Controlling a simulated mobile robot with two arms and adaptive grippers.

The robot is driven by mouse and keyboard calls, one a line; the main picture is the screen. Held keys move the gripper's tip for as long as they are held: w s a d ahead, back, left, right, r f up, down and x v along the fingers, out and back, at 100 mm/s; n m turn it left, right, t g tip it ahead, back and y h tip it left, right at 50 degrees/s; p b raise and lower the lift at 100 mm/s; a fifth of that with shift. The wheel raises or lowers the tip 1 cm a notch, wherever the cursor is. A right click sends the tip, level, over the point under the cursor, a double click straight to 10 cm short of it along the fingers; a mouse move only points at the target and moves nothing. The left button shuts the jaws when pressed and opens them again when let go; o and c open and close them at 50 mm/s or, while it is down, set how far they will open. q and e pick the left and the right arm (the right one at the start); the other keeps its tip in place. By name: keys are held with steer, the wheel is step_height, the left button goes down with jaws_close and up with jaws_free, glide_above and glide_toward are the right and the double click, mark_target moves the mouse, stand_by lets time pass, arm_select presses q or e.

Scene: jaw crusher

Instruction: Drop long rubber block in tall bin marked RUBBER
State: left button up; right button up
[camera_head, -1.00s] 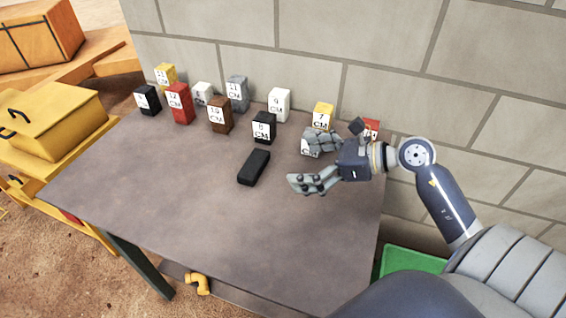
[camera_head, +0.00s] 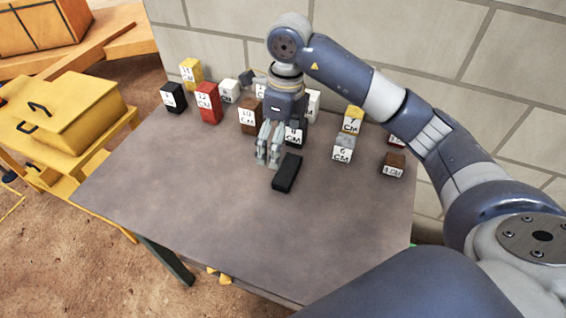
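The long rubber block, a plain black bar (camera_head: 287,173), lies flat on the table a little right of the middle. My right gripper (camera_head: 268,164) points down just left of the block's far end. Its two fingers look slightly apart, with nothing seen between them. I cannot tell whether a finger touches the block. My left gripper is not in view. No tall bin marked RUBBER shows.
Several numbered blocks stand along the table's far side, among them a red block (camera_head: 208,103), a yellow block (camera_head: 191,73) and a small brown block (camera_head: 393,166). My gripper partly hides some. The near table (camera_head: 230,220) is clear. A wall (camera_head: 420,40) rises behind.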

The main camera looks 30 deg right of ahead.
steer(key=d+h, duration=0.1)
glide_above(287, 169)
steer(key=shift+m, duration=0.3)
steer(key=f, duration=0.3)
steer(key=f+p, duration=0.1)
steer(key=shift+w+a+f, duration=0.15)
steer(key=shift+w+a, duration=0.05)
steer(key=shift+w, duration=0.05)
steer(key=f, duration=0.1)
steer(key=f+p, duration=0.1)
steer(key=f, duration=0.2)
steer(key=shift+s+d+f+p, duration=0.3)
steer(key=shift+p, duration=0.05)
steer(key=shift+f, duration=0.4)
steer(key=shift+c, duration=0.2)
steer(key=c, duration=0.9)
steer(key=shift+r, duration=0.1)
steer(key=shift+c, duration=0.2)
